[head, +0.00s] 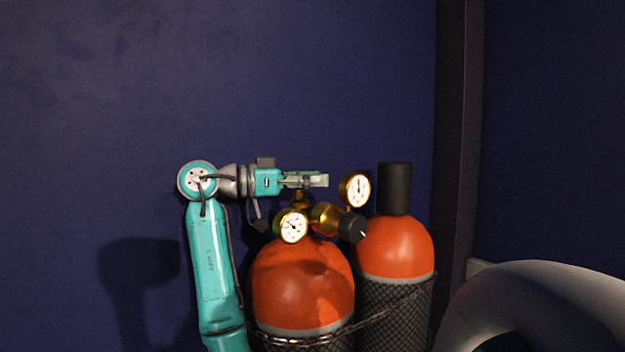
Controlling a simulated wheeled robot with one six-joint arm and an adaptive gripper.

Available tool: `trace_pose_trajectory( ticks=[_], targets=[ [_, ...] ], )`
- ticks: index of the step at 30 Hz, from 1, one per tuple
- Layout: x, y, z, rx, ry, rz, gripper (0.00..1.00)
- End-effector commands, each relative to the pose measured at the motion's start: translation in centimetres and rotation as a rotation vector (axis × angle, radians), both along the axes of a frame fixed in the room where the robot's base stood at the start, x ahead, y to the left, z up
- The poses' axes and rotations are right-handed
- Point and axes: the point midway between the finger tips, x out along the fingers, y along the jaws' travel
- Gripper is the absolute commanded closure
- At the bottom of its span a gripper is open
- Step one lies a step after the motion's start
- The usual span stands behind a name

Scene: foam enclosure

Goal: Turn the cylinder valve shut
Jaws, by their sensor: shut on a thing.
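The cylinder (303,286) has a rounded orange top and stands upright in the lower middle of the head view. A brass valve and regulator (324,217) sits on it, with two white-faced gauges (293,227) and a black knob (353,227). My gripper (318,180) reaches in level from the left, just above the brass valve body. It is shut on the top of the cylinder valve; the gripped part is mostly hidden behind the fingers. The second gauge (358,189) is just right of my fingertips.
A second orange cylinder (397,247) with a black cap (394,187) stands close on the right. A chain (372,320) runs across both cylinders. A pale curved object (540,285) fills the lower right. A dark post (458,130) stands behind. The space above is clear.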

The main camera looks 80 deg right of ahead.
Motion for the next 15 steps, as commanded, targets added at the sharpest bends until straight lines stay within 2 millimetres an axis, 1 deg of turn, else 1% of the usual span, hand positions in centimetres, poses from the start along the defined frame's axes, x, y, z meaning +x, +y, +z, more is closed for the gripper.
trace_pose_trajectory(
  ticks=[1, 7, 15],
  targets=[
    [0.29, 0.03, 0.04, 0.003, 0.004, -0.019, 0.86],
    [0.18, 0.21, 0.03, 0.003, 0.004, -0.093, 0.86],
    [0.17, 0.29, 0.06, 0.002, 0.005, -0.124, 0.86]
  ],
)
